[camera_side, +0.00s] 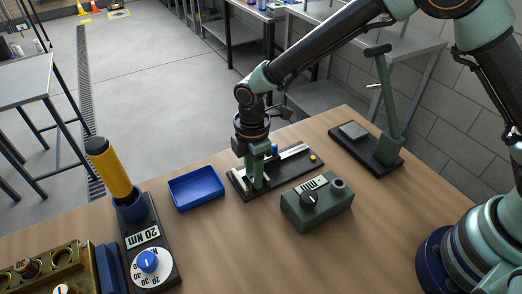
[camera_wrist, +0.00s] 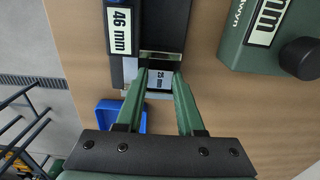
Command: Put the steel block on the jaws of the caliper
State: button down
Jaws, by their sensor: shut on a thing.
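The caliper (camera_side: 296,153) lies on a black base on the wooden table, with a pale metal beam, a small blue part and a yellow knob. Its base also shows in the wrist view (camera_wrist: 166,22), with a "46 mm" label. My gripper (camera_side: 258,184) points down at the caliper's left end. In the wrist view my gripper (camera_wrist: 160,72) is shut on the steel block (camera_wrist: 160,83), a small grey block with a "25 mm" label between the fingertips. Pale metal shows beside the block. The fingers hide most of the block in the side view; I cannot tell whether it touches the jaws.
A blue tray (camera_side: 196,188) sits left of the caliper. A green box with a black knob (camera_side: 310,198) stands in front. A stand with a green lever (camera_side: 387,95) is at back right. A dial tool with a yellow handle (camera_side: 112,170) and a brass block (camera_side: 55,272) are at left.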

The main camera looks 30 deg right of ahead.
jog(key=shift+f, duration=0.1)
jog(key=c, duration=0.5)
grip_release()
jog(key=d+r+m+t, duration=0.1)
jog(key=d+r+m, duration=0.3)
jog(key=r, duration=1.3)
jog(key=shift+s+d+r+m+t, duration=0.9)
jog(key=shift+s+d+m, duration=1.25)
jog(key=shift+d, duration=1.15)
jog(key=shift+s+d+r+m+t, duration=0.65)
jog(key=shift+s+d+r+m, duration=0.7)
jog(key=shift+d+m, duration=1.55)
jog(key=shift+s+d+r+m+t, duration=0.75)
jog(key=shift+s+d+m, duration=1.3)
jog(key=shift+d, duration=1.6)
